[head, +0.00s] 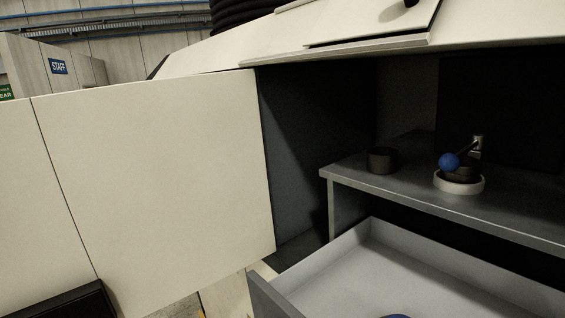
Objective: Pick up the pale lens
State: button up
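I cannot make out a clear pale lens. The only small pale round thing is a white ring-shaped piece (459,186) on the grey shelf (400,187) inside the open cabinet, at the right. A dark round part sits within or on it, with a blue ball (449,161) on a dark stem in front of a small metal fitting (478,142). I cannot tell whether these are joined. My gripper is not in view.
A dark cup-like cylinder (381,160) stands on the shelf to the left. Below, a grey drawer (335,262) is pulled open; a bluish thing (396,316) is cut off at the bottom edge. A large cream panel (150,180) fills the left.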

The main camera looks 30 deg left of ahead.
aim_at(380, 160)
jog(key=u, duration=0.15)
jog(key=i+j+z, duration=0.25)
jog(key=i+z, duration=0.25)
jog(key=i+j+z, duration=0.25)
jog(key=j+z, duration=0.25)
jog(key=i+j+z, duration=0.25)
jog(key=z, duration=0.25)
jog(key=j, duration=0.1)
